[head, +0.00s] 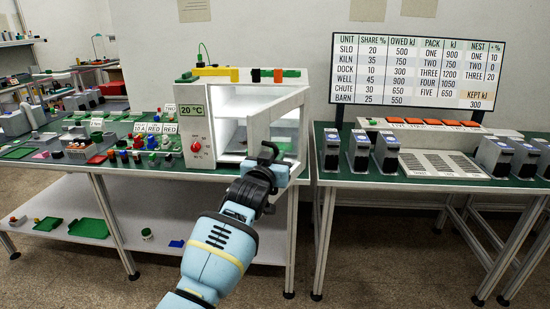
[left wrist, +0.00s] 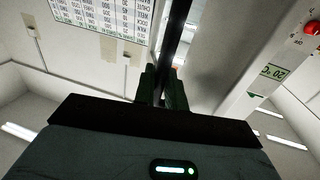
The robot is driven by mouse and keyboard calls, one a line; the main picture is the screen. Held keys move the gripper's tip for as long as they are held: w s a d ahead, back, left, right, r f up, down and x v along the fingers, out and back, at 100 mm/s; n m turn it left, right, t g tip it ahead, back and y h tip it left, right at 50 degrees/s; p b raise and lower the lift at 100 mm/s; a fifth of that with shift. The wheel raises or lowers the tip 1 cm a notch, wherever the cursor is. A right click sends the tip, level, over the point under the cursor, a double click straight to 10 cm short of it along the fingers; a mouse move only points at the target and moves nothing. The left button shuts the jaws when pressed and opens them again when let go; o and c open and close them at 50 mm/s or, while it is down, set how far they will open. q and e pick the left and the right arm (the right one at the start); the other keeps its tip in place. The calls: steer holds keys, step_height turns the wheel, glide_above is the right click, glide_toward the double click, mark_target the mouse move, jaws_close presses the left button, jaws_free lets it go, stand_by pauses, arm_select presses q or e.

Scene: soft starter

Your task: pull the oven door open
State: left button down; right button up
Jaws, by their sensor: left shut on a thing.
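The oven (head: 196,128) is a white box on the green-topped bench at the centre of the head view, with a 20 °C display and a red knob. Its white door (head: 258,128) stands partly open, swung out on the right side, and the lit interior (head: 230,108) shows through the gap. My left gripper (head: 268,152) is at the door's front. In the left wrist view, its fingers (left wrist: 165,88) are shut on a dark upright bar, the door handle (left wrist: 176,40). The handle is mostly hidden by the gripper in the head view. My right gripper is not in view.
Coloured parts (head: 265,74) lie on the oven's top. Several small coloured pieces (head: 140,143) crowd the bench left of the oven. A second table (head: 345,178) with several grey-blue packs stands close on the right, beneath a text board (head: 430,70).

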arm_select(q)
steer(key=c, duration=1.8)
jaws_free()
steer(key=shift+c, duration=0.2)
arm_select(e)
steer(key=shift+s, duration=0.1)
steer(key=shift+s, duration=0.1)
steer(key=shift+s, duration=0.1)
